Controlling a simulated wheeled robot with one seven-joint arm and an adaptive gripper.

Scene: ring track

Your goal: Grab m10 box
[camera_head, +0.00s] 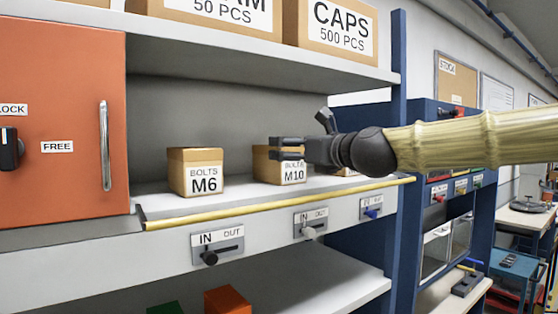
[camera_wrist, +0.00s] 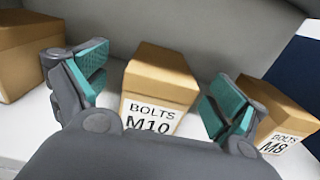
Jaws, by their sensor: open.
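The M10 box (camera_head: 292,172) is a small tan cardboard carton with a white "BOLTS M10" label. It stands upright on the shelf, right of the M6 box, and my gripper partly covers it in the head view. In the wrist view the M10 box (camera_wrist: 160,85) lies ahead, between the two fingers. My gripper (camera_head: 288,147) reaches in from the right, and its teal-padded fingers are spread apart in the wrist view (camera_wrist: 158,95). It is open and holds nothing. I cannot tell whether a finger touches the box.
The M6 box (camera_head: 195,172) stands to the left. The M8 box (camera_wrist: 275,115) stands close by the right finger. A yellow strip (camera_head: 270,204) runs along the shelf's front edge, above IN/OUT sliders (camera_head: 217,247). An upper shelf (camera_head: 250,50) hangs overhead, and a blue post (camera_head: 397,100) stands at right.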

